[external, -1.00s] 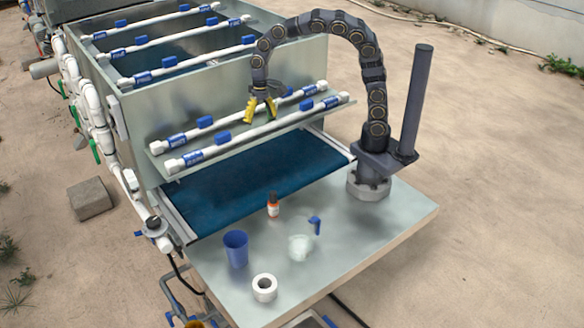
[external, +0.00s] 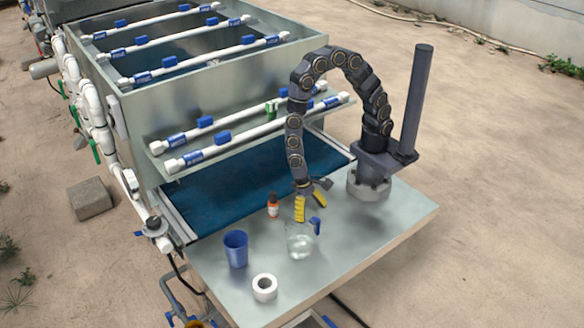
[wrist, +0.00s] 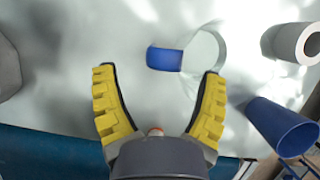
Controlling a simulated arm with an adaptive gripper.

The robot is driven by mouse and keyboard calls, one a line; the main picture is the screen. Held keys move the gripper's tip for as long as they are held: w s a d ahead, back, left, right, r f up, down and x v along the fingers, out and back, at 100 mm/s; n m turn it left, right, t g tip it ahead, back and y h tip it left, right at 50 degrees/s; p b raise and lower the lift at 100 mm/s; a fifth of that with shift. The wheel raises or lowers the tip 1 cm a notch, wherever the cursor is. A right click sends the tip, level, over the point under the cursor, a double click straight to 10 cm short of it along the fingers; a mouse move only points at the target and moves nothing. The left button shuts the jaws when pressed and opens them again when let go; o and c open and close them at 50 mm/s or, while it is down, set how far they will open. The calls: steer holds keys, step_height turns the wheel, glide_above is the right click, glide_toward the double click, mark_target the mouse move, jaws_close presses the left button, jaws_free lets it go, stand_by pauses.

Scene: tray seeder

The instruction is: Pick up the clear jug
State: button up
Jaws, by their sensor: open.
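The clear jug (external: 300,244) stands on the metal table, with a blue handle (external: 316,226) on its right side. My gripper (external: 311,198) is pointing down just above the jug, its yellow-padded fingers apart and empty. In the wrist view, my gripper's fingertips (wrist: 160,72) are spread wide, and the blue handle (wrist: 164,59) shows just beyond the gap between them. The jug's faint clear rim (wrist: 222,46) is to the right of the handle, beyond the right finger. I cannot tell whether a finger touches the jug.
A small orange-and-white bottle (external: 273,206) stands close behind the jug. The table's right side (external: 385,240) is clear.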

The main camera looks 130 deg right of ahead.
mark_target(315, 221)
steer(key=shift+x, duration=1.9)
steer(key=shift+a, duration=0.2)
steer(key=c, duration=1.1)
steer(key=shift+w+r, duration=0.1)
steer(key=shift+r, duration=0.1)
